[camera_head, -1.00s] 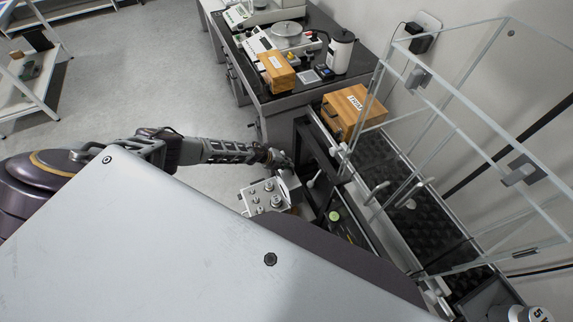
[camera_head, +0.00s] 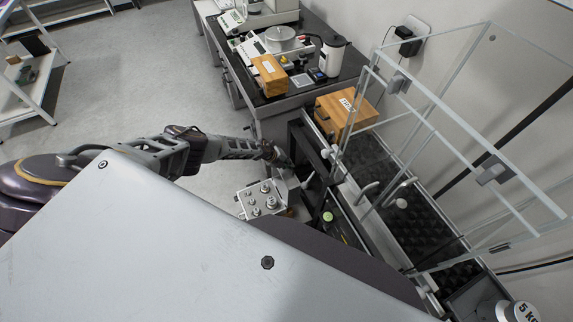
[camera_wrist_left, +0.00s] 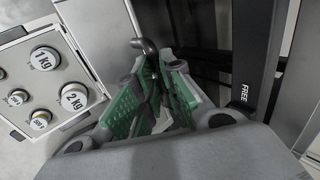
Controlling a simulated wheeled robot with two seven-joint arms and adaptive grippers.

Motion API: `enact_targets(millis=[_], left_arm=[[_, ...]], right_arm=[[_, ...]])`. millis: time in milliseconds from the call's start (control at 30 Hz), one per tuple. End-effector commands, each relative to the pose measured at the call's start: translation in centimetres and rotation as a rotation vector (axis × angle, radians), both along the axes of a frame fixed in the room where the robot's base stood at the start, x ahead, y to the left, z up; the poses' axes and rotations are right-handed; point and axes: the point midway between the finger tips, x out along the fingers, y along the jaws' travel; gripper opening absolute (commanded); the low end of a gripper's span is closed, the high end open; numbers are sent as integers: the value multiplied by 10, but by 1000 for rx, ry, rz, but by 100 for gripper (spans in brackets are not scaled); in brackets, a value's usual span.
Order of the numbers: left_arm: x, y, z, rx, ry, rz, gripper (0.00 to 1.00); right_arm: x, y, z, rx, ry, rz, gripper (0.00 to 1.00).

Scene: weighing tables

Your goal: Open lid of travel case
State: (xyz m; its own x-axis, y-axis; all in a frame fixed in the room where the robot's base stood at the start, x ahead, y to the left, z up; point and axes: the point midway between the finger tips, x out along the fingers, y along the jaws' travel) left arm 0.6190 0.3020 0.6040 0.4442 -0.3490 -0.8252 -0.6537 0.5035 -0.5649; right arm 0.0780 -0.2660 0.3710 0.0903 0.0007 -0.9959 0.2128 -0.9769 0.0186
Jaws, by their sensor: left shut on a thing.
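My left gripper (camera_head: 284,162) reaches in from the left, beside a black frame, and is small and partly hidden in the head view. In the left wrist view its green-padded fingers (camera_wrist_left: 152,98) are shut on a dark curved handle (camera_wrist_left: 146,48). What the handle belongs to is not clear. A long black tray-like part lined with bumpy foam (camera_head: 425,220) lies on the right, behind clear panels. It may be part of the travel case, but I cannot tell which part is the lid. My right gripper is not in view.
A metal block with several round weights (camera_head: 262,198) is close to my left gripper; it also shows in the wrist view (camera_wrist_left: 40,85). Clear glass-like panels (camera_head: 470,120) stand at right. A wooden box (camera_head: 345,112) and a dark table (camera_head: 290,95) with scales are beyond. Open floor lies left.

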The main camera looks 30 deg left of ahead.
Motion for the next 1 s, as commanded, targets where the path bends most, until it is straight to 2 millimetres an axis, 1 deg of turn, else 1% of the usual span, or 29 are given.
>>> enact_targets(millis=[33,300,1000], left_arm=[[7,-5,5,-6,-2,6,0],[12,-6,3,11,19,5,0],[16,-5,1,21,34,6,0]], right_arm=[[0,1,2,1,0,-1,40],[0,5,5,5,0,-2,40],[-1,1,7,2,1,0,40]])
